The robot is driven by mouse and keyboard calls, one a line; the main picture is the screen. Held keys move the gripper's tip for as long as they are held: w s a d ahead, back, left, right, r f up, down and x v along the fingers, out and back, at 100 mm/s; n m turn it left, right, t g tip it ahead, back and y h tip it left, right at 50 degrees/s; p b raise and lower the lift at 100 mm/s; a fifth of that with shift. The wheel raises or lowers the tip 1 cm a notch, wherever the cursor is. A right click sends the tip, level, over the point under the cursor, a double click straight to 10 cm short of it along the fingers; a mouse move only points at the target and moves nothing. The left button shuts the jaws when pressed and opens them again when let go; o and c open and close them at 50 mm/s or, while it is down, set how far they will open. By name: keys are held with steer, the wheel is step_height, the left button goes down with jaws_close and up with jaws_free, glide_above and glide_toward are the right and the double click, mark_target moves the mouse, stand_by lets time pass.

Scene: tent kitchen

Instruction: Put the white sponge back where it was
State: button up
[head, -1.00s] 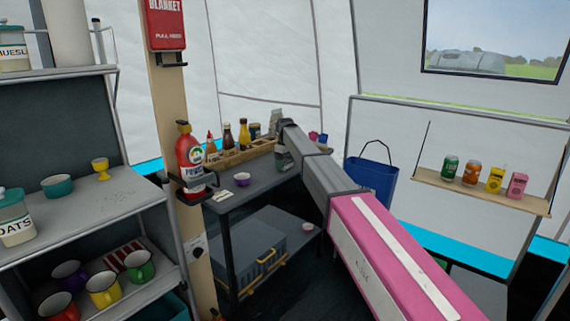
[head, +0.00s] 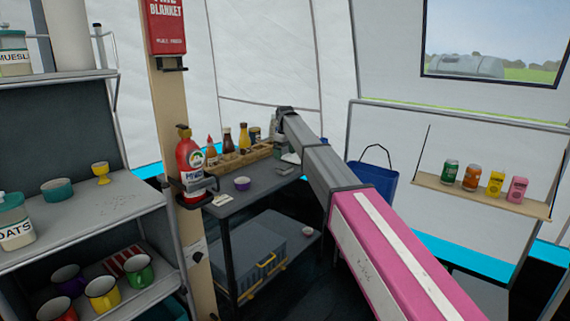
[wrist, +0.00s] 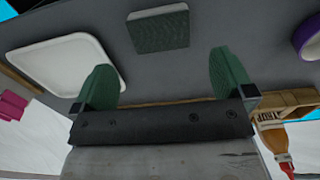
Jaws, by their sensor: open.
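The sponge (wrist: 158,30), a small block with a grey-green face and a pale edge, lies on the dark grey table in the wrist view. It is beyond my fingertips, between their lines, and apart from them. My gripper (wrist: 162,80) is open with green finger pads and nothing between them. A white tray (wrist: 70,62) lies on the table to the left of the sponge, close to the left finger. In the head view my arm reaches over the back of the grey table (head: 262,196); I cannot make out the sponge there.
A wooden rack (head: 240,158) with several bottles stands along the table's back. A red extinguisher (head: 190,165) hangs on the post at left. A blue bin (head: 372,182) and a shelf with cans (head: 480,196) are on the right.

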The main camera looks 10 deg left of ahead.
mark_target(285, 166)
step_height(285, 166, up, 5)
steer(key=s+d+f+m, duration=0.3)
steer(key=s+d+f, duration=0.4)
steer(key=d+f, duration=0.45)
steer(key=s+d+f+m, duration=0.3)
steer(key=s+d+f, duration=0.4)
steer(key=d+f, duration=0.5)
steer(key=s+d+f+m, duration=0.3)
steer(key=s+d+f, duration=0.3)
steer(key=s+d, duration=0.3)
steer(key=s+d+f+m, duration=0.3)
steer(key=s+d+f, duration=0.3)
steer(key=s+d, duration=0.4)
steer(key=s, duration=0.5)
steer(key=shift+s+f, duration=0.15)
steer(key=shift+s, duration=0.15)
steer(key=shift+a, duration=0.1)
